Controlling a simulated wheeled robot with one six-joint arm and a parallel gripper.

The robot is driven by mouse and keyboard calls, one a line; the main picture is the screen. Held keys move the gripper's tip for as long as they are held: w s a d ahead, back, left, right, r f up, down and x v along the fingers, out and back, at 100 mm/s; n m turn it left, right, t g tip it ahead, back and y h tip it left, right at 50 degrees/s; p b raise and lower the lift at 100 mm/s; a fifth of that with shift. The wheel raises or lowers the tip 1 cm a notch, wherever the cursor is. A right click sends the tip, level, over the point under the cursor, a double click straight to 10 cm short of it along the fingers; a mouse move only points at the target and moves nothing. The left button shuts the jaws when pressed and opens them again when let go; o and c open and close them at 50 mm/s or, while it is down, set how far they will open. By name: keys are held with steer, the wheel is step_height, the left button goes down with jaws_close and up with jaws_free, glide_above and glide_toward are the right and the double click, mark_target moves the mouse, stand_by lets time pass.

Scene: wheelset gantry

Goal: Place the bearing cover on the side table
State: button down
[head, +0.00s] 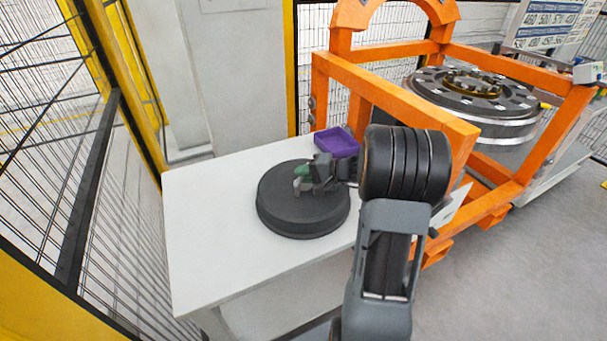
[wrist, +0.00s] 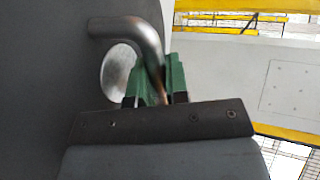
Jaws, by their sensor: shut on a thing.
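The bearing cover (head: 303,212) is a dark grey round disc with a metal handle. In the head view it is at the white side table (head: 200,240), over the middle of its top; whether it touches the surface I cannot tell for sure. My gripper (head: 302,178) is at the cover's centre. In the wrist view the green fingers of my gripper (wrist: 156,85) are shut on the bent metal handle (wrist: 130,30), and the cover's dark face (wrist: 45,80) fills the left side. My arm hides part of the table's right side.
A purple tray (head: 337,143) is at the table's back edge, just behind the cover. An orange gantry frame (head: 400,100) with a wheelset (head: 475,95) stands to the right. A yellow and black mesh fence (head: 90,150) runs along the left. The table's front left is clear.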

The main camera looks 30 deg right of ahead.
steer(key=shift+f, duration=0.15)
steer(key=c, duration=1.1)
jaws_free()
